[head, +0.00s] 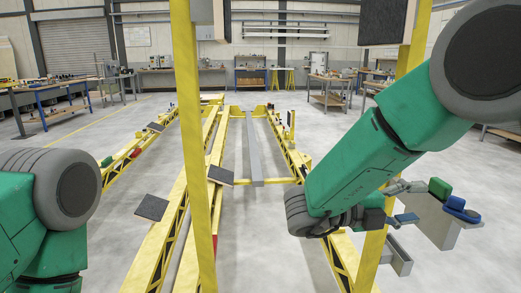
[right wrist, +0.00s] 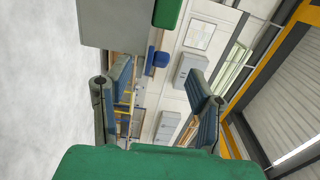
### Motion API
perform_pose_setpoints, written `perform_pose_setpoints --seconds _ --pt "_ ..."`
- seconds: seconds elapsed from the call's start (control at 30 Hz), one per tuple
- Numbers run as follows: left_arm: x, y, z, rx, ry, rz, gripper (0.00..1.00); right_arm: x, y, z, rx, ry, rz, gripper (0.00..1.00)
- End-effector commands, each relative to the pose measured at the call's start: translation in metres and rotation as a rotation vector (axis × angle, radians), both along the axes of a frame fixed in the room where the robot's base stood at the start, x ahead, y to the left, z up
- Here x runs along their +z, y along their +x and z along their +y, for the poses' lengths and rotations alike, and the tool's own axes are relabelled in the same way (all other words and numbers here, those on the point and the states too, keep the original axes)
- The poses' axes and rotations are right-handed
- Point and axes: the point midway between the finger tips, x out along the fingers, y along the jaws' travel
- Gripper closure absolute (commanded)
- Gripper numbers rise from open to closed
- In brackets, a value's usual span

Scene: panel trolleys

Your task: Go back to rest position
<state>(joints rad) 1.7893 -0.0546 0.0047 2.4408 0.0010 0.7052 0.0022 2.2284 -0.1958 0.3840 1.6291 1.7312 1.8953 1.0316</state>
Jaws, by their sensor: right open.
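My right arm reaches in from the right in the head view. Its gripper (head: 405,202) is partly hidden behind the wrist, with its fingers pointing right. In the right wrist view the two blue-padded fingers of this gripper (right wrist: 160,88) stand wide apart with nothing between them. A grey bracket-like part (head: 432,222) with a green block (head: 439,188) and a blue block (head: 461,208) is just beyond the fingertips. My left arm shows only as green and grey links at the left edge; its gripper is out of view.
A yellow trolley frame (head: 205,235) with long rails and dark pads (head: 151,207) fills the middle. Yellow uprights stand close in front, one beside my right wrist. Workbenches (head: 330,90) line the back. Grey floor is open at left and right.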

Motion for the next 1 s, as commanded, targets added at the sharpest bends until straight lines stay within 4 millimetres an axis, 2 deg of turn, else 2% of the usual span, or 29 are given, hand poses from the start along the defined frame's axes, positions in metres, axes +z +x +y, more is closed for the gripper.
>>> perform_pose_setpoints --seconds 0.1,0.37,0.47,0.57,0.67,0.73,0.8,0.87,0.9,0.97,1.0 --pt "-0.001 0.000 0.000 0.000 0.000 0.000 0.52 -0.001 -0.001 0.008 0.000 0.000 0.001 0.52" --pt "-0.001 0.000 0.000 0.000 0.000 0.000 0.52 -0.002 0.000 0.007 0.005 0.000 0.006 0.52" --pt "-0.001 0.000 0.000 0.000 0.000 0.000 0.52 -0.015 0.006 -0.001 0.067 -0.015 0.065 0.52" --pt "-0.001 0.000 0.000 0.000 0.000 0.000 0.52 -0.050 0.021 -0.015 0.229 -0.049 0.229 0.52" --pt "-0.001 0.000 0.000 0.000 0.000 0.000 0.52 -0.110 0.033 -0.026 0.481 -0.096 0.514 0.52" --pt "-0.001 0.000 0.000 0.000 0.000 0.000 0.52 -0.161 0.030 -0.028 0.681 -0.130 0.756 0.52" --pt "-0.001 0.000 0.000 0.000 0.000 0.000 0.52 -0.212 0.014 -0.024 0.880 -0.158 0.998 0.52" --pt "-0.001 0.000 0.000 0.000 0.000 0.000 0.52 -0.251 -0.009 -0.019 1.035 -0.176 1.189 0.52" --pt "-0.001 0.000 0.000 0.000 0.000 0.000 0.52 -0.275 -0.028 -0.016 1.137 -0.185 1.308 0.52" --pt "-0.001 0.000 0.000 0.000 0.000 0.000 0.52 -0.307 -0.061 -0.011 1.284 -0.196 1.476 0.52" --pt "-0.001 0.000 0.000 0.000 0.000 0.000 0.52 -0.325 -0.086 -0.008 1.380 -0.200 1.581 0.52"
